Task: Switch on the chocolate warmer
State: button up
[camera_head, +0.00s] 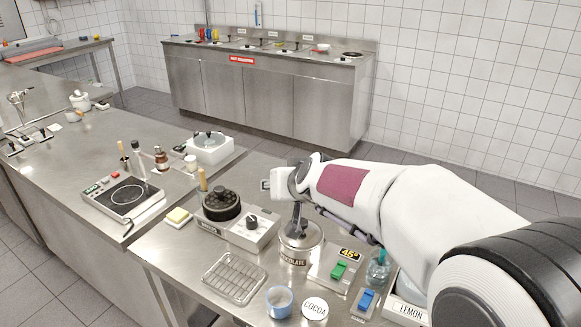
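A steel pot (300,247) with a lid and a partly readable label, apparently "CHOCOLATE", stands on the near steel table. Right of it lies a metal plate (322,274) with a green rocker switch (338,270) and a black "45°" sign (350,255). I cannot tell the switch's position from here. My gripper (266,185) is above and behind the pot, at the left end of my arm, apart from the switch. It is small and partly turned away, so its fingers cannot be made out clearly.
A blue switch (366,300) on its own plate, a blue cup (279,301), a "COCOA" disc (315,308), a bottle (378,268) and a "LEMON" box (405,310) crowd the front right. A wire rack (234,277) and a black-topped unit (248,235) stand left.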

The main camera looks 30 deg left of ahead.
jog(key=shift+w+d+r+m+t, duration=0.3)
jog(key=shift+w+r+t, duration=0.4)
jog(key=shift+w+r, duration=0.2)
jog(key=shift+w+d+r+m+t, duration=0.2)
jog(key=shift+w+d+r+t, duration=0.05)
jog(key=shift+w+r+t, duration=0.55)
